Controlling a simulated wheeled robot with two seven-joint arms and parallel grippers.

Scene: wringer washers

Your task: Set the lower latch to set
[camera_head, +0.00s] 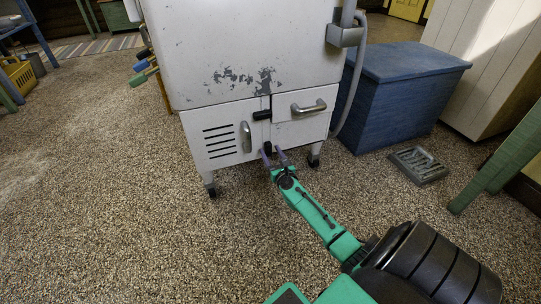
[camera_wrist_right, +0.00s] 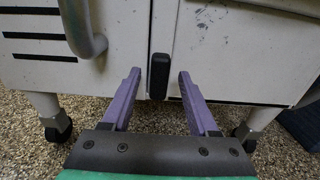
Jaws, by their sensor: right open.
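The white washer cabinet (camera_head: 240,60) stands ahead with two lower door panels. The lower latch, a small black bar (camera_head: 268,149), sits low at the seam between the panels and is upright. In the right wrist view the lower latch (camera_wrist_right: 159,76) shows vertical just right of the seam. Another black latch (camera_head: 262,115) lies horizontally across the seam higher up. My right gripper (camera_head: 273,156) is open, its purple fingers on either side of the lower latch, with gaps to both; whether the tips reach its depth I cannot tell. My left gripper is out of view.
A vertical handle (camera_head: 246,137) is on the left panel and a horizontal handle (camera_head: 308,107) on the right panel. A blue chest (camera_head: 400,90) stands at the right, with a grey tray (camera_head: 419,165) on the floor before it.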

